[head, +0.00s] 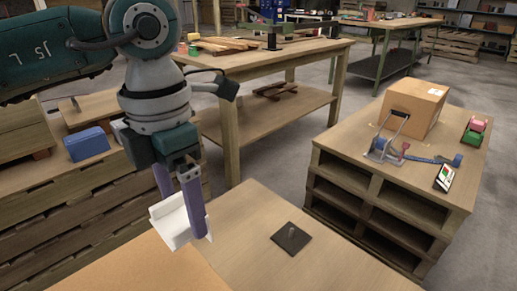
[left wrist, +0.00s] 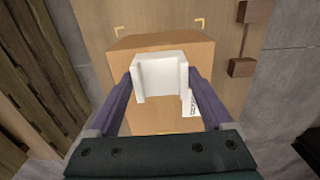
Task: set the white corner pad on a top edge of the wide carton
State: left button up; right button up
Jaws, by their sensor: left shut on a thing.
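The white corner pad (head: 168,224) is held between the purple fingers of my left gripper (head: 184,222), which is shut on it. The pad also shows between the fingertips in the left wrist view (left wrist: 160,74). The wide carton (head: 115,264) is the orange-brown surface at the bottom left of the head view, cut off by the frame. In the left wrist view the carton (left wrist: 150,116) lies beyond the pad, with a white label on it. The pad overlaps the carton's far edge in the head view; I cannot tell whether they touch. My right gripper is not in view.
A blue case (head: 87,144) is at the left.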

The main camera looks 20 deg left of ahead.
aim_at(185, 219)
pick_arm(q)
jog(key=shift+f+b, duration=2)
jog(key=shift+f, duration=0.4)
jog(key=shift+f+b, duration=1.95)
jog(key=shift+f, duration=0.3)
jog(key=o, duration=1.2)
jog(key=shift+r, duration=0.1)
notch_tip(185, 219, up, 10)
jog(key=shift+f+p, duration=0.1)
jog(key=shift+p, duration=1.05)
